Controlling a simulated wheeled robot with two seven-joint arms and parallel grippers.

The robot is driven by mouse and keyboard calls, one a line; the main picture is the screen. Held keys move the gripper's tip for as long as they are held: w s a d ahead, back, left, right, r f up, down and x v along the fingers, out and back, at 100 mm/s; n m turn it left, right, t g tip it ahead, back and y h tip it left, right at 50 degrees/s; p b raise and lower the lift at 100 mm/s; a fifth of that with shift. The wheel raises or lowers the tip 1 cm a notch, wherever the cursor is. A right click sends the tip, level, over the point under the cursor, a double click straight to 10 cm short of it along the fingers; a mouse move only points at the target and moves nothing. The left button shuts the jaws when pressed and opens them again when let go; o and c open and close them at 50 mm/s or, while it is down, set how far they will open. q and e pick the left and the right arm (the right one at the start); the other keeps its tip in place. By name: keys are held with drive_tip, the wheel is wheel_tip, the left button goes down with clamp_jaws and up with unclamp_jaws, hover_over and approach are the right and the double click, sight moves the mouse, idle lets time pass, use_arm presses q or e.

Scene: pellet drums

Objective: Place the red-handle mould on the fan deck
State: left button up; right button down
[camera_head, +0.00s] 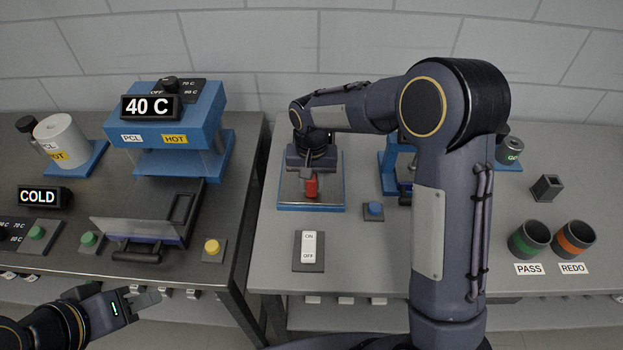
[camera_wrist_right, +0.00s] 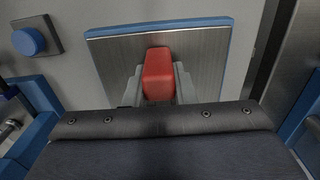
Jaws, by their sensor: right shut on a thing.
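The red handle of the mould (camera_head: 311,186) shows below my right gripper (camera_head: 309,176) in the head view. In the right wrist view the red handle (camera_wrist_right: 158,74) stands between the two fingers of my right gripper (camera_wrist_right: 158,85), which is shut on it. A blue-edged metal plate, which looks like the fan deck (camera_head: 325,201), lies under the gripper; its bare surface also shows in the wrist view (camera_wrist_right: 205,55). The mould's body is hidden, so I cannot tell whether it touches the plate. My left gripper (camera_head: 146,299) is open and empty at the lower left, in front of the dark bench.
A white ON/OFF switch (camera_head: 309,248) and a blue button (camera_head: 374,209) sit near the plate. PASS (camera_head: 529,240) and REDO (camera_head: 573,239) cups stand at the right. A blue 40 C machine (camera_head: 170,130) and a shallow open-lidded box (camera_head: 150,232) are on the left bench.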

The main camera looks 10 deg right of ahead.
drive_tip(key=shift+f, duration=0.15)
drive_tip(key=c, duration=1.2)
unclamp_jaws()
wheel_tip(320, 180, up, 12)
drive_tip(key=shift+r+b, duration=0.25)
drive_tip(key=shift+b, duration=0.2)
drive_tip(key=s+d+r+t+y, duration=0.1)
drive_tip(key=s+d, duration=0.2)
drive_tip(key=s, duration=0.3)
drive_tip(key=s+d+r+n+t+y, duration=0.1)
drive_tip(key=s+d+y, duration=0.15)
drive_tip(key=s, duration=0.45)
drive_tip(key=s+d+r+t, duration=0.1)
drive_tip(key=s+d+t, duration=0.15)
drive_tip(key=s, duration=0.35)
drive_tip(key=s+f+t, duration=0.1)
drive_tip(key=s+f, duration=0.3)
drive_tip(key=s, duration=0.4)
drive_tip(key=shift+a+n, duration=0.3)
